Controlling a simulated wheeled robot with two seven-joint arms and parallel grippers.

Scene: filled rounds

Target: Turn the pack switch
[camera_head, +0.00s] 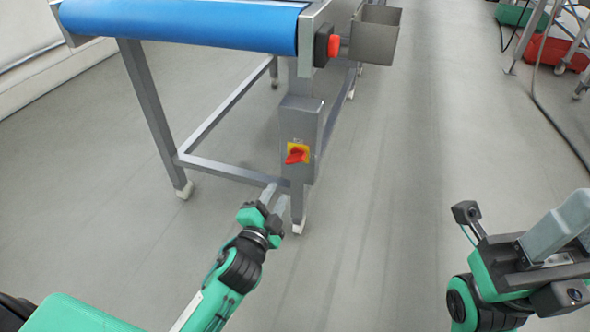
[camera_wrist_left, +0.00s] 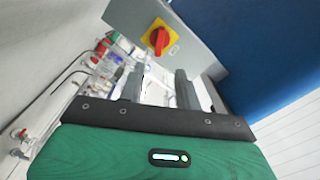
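The pack switch is a red rotary knob on a yellow plate (camera_head: 297,153), on a grey box (camera_head: 301,118) fixed to the conveyor's leg. My left gripper (camera_head: 276,197) is below and slightly left of the switch in the head view, fingers pointing up and apart. The gap between its fingers (camera_wrist_left: 156,90) shows empty in the wrist view. It does not appear to touch the knob. My right gripper (camera_head: 560,225) is at the right edge, away from the conveyor; its fingertips are partly out of frame.
The conveyor with a blue belt (camera_head: 190,25) stands on grey metal legs with a low frame bar. A red button (camera_head: 334,46) and a grey metal bin (camera_head: 374,35) are at its end. Red and green crates (camera_head: 556,54) lie back right.

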